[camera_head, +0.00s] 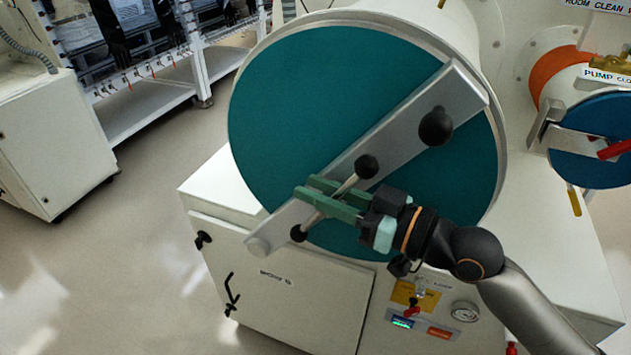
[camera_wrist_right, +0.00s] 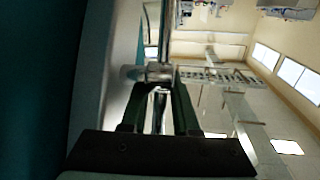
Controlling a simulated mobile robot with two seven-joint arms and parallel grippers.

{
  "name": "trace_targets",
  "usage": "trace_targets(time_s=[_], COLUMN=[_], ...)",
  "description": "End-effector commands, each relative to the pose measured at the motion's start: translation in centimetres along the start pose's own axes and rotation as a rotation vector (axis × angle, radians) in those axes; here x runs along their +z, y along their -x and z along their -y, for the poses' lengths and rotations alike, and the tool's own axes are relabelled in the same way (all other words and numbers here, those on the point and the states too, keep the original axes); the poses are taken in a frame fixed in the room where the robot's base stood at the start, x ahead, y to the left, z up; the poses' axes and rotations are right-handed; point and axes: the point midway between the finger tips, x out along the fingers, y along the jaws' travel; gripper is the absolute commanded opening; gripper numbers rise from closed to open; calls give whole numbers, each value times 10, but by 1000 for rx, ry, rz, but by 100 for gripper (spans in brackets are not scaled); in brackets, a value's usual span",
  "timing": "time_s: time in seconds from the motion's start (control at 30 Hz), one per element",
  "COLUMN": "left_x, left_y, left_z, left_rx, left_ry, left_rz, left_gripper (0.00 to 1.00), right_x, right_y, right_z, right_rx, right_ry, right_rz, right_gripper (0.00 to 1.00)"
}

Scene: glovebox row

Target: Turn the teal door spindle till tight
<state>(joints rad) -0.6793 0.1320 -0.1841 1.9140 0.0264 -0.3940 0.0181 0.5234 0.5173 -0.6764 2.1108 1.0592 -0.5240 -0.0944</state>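The large round teal door (camera_head: 290,110) is closed against its cylinder, with a flat metal crossbar (camera_head: 400,125) slanting across it. The spindle handle (camera_head: 314,219) is a thin metal bar with black ball ends at the crossbar's middle. It slants from upper right to lower left. My right gripper (camera_head: 303,186) reaches in from the lower right, its green fingers apart on either side of the bar. In the right wrist view, the bar (camera_wrist_right: 164,30) runs between the fingers with gaps visible; the hub is near the fingertips (camera_wrist_right: 159,90). Contact cannot be told. My left gripper is out of view.
A black knob (camera_head: 436,126) sticks out from the crossbar's upper right. A smaller blue door (camera_head: 595,150) with a red handle is at the right. Below is a white cabinet (camera_head: 290,300) with a gauge (camera_head: 465,311) and switches. The floor at left is clear.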

Motion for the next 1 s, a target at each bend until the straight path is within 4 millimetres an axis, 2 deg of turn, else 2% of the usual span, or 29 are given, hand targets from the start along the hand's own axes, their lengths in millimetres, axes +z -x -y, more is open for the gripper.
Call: trace_targets(time_s=[0.13,0.4,0.67,1.0], left_x=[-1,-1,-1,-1], left_y=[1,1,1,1], left_z=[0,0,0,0], left_rx=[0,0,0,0], left_ry=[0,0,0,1], left_rz=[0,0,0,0], left_gripper=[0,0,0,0], right_x=[0,0,0,0], right_y=[-6,-7,-7,-7], right_z=[0,0,0,0], right_rx=[-1,0,0,0], right_ry=[1,1,1,1], right_rz=[1,1,1,1], right_gripper=[28,28,0,0])
